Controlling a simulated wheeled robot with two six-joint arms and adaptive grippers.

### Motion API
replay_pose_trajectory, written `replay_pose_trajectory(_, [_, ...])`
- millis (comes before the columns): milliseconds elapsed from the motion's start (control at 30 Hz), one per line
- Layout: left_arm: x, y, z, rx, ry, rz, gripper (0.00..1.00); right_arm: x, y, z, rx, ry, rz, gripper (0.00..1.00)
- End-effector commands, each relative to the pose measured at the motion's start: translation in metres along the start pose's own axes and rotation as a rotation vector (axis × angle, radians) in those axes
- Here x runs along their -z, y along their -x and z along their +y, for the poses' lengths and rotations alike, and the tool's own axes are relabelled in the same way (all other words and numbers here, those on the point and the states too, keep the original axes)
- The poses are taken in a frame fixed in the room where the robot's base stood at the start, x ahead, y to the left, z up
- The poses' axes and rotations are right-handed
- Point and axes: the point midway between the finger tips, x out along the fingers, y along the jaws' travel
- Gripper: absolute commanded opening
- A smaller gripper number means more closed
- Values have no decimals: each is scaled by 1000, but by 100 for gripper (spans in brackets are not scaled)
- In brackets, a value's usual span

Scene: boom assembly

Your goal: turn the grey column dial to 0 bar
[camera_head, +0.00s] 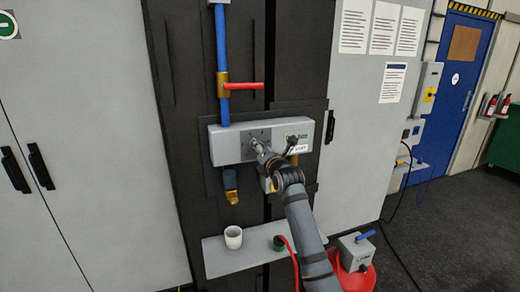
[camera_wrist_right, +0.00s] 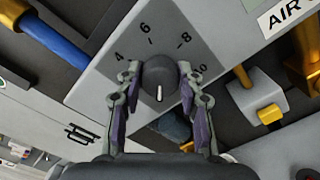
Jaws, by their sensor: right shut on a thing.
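The grey column dial (camera_wrist_right: 160,83) is a round dark knob on a grey plate (camera_wrist_right: 95,88) in the right wrist view. Its white pointer mark points down in that view, away from the printed 6. The marks 4, 6, 8 and 10 show around its upper side; 0 cannot be seen. My right gripper (camera_wrist_right: 159,77) is shut on the dial, one finger on each side. In the head view my right gripper (camera_head: 262,150) reaches the front of the grey box (camera_head: 229,148) and hides most of the dial. My left gripper is not in view.
A blue pipe (camera_head: 222,62) with a red lever (camera_head: 245,86) rises above the box. A yellow-and-grey fitting (camera_wrist_right: 268,113) sits right of the dial.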

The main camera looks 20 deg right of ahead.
Motion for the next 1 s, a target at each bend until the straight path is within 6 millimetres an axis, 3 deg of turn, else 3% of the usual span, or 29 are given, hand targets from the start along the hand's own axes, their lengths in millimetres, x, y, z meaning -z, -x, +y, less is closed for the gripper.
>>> replay_pose_trajectory(533, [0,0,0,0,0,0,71,2,0,-1,3,24,3,5])
replay_pose_trajectory(567, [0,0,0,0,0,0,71,2,0,-1,3,24,3,40])
replay_pose_trajectory(700, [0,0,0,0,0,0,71,1,0,-1,2,23,2,59])
replay_pose_trajectory(1000, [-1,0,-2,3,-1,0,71,0,1,0,1,23,1,60])
